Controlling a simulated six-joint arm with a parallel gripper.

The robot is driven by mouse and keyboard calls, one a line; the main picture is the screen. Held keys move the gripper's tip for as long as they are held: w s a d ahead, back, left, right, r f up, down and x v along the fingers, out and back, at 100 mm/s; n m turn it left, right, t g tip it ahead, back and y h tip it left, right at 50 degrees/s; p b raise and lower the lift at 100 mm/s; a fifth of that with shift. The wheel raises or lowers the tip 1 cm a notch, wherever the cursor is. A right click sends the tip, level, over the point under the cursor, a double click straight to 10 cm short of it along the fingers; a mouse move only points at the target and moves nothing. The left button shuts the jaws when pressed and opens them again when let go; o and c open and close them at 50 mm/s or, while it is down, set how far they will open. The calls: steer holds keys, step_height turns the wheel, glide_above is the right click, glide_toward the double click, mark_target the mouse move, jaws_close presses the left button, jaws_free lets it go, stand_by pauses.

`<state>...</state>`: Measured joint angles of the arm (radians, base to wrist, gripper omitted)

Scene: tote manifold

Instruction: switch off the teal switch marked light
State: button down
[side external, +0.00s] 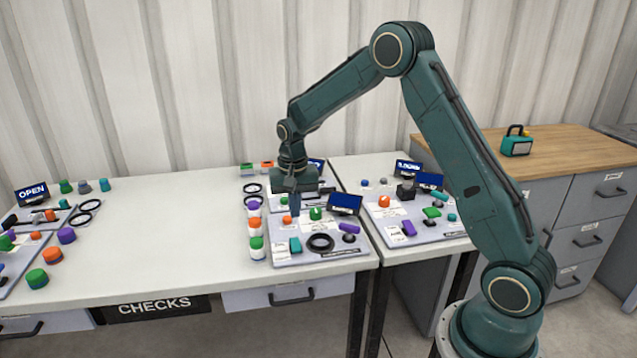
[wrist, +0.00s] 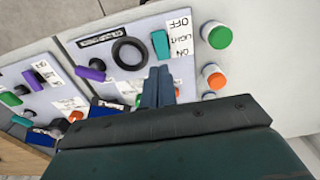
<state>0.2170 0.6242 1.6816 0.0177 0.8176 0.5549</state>
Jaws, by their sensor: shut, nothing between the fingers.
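The teal switch (side external: 295,244) sits at the near left of the grey panel (side external: 345,257) in the side view. In the wrist view the teal switch (wrist: 160,44) stands beside a white label (wrist: 181,38) reading OFF, LIGHT and ON upside down. OFF is at the end away from my gripper and ON at the nearer end. I cannot tell which way the switch is tipped. My gripper (side external: 295,214) is shut and empty, pointing down above the panel just behind the switch. Its fingers (wrist: 158,71) appear apart from the switch in the wrist view.
A black ring (side external: 321,242) lies right of the switch, with a purple control (side external: 349,228) beyond it. Green-topped (side external: 257,245) and orange-topped (side external: 255,226) jars stand left of the panel. A small blue display (side external: 345,203) rises behind.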

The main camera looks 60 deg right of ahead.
step_height(320, 180, up, 6)
steer(key=f, duration=0.1)
glide_above(294, 240)
steer(key=s+a, duration=0.1)
steer(key=s, duration=0.1)
steer(key=shift+w+r, duration=0.2)
steer(key=shift+r, duration=0.05)
steer(key=shift+w, duration=0.1)
steer(key=shift+w+d, duration=0.3)
steer(key=shift+w, duration=0.35)
steer(key=shift+f, duration=0.1)
step_height(294, 240, down, 14)
steer(key=shift+d+r, duration=0.1)
stand_by(0.5)
